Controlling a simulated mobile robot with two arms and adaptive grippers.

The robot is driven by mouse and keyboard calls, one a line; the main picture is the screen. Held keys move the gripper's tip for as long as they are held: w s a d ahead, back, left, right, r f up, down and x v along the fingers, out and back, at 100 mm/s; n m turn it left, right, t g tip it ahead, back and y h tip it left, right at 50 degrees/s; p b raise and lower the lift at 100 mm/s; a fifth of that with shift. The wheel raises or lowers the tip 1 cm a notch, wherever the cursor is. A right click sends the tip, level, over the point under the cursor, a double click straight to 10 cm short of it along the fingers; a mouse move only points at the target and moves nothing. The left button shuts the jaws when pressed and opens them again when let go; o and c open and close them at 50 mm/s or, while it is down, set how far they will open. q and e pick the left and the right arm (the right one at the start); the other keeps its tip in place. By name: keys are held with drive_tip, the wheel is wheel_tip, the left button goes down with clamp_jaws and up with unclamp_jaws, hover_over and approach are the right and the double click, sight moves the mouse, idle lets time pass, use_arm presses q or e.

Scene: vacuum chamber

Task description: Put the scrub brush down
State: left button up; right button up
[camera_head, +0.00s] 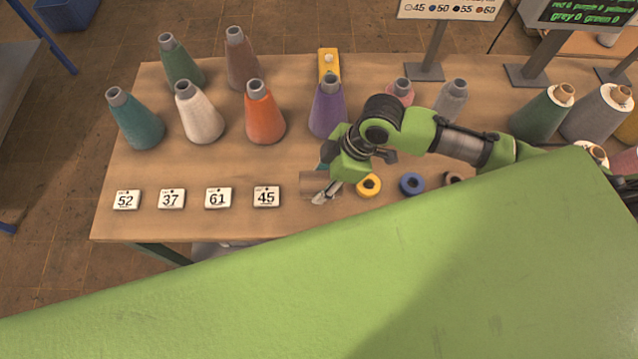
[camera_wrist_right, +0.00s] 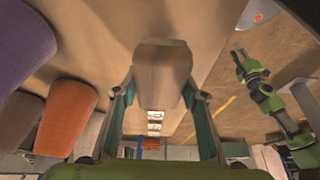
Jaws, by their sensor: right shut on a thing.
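The scrub brush (camera_head: 311,181), a brown block, is at the front of the table right of the number cards. It also shows between the fingers in the right wrist view (camera_wrist_right: 162,75). My right gripper (camera_head: 325,190) is shut on it from the right, low over the tabletop. Whether the brush touches the table I cannot tell. Its bristles do not show clearly. My left gripper (camera_wrist_right: 238,52) shows only in the right wrist view, away from the table, too small to tell its state.
White number cards (camera_head: 218,198) line the front left. Cones, including orange (camera_head: 265,115) and purple (camera_head: 328,108), stand behind. A yellow spool (camera_head: 368,185) and a blue spool (camera_head: 411,184) sit close on the right. Bare tabletop lies between cards and cones.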

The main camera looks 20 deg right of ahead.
sight(319, 186)
drive_tip(key=shift+w+a+f, duration=0.15)
drive_tip(key=shift+w+f, duration=0.25)
drive_tip(key=shift+f, duration=0.1)
wheel_tip(319, 186, down, 2)
drive_tip(key=shift+f+p, duration=0.1)
drive_tip(key=shift+p, duration=0.45)
drive_tip(key=shift+f, duration=0.55)
drive_tip(key=o, duration=1)
drive_tip(key=shift+f, duration=0.1)
drive_tip(key=b+v, duration=0.1)
drive_tip(key=v, duration=1.1)
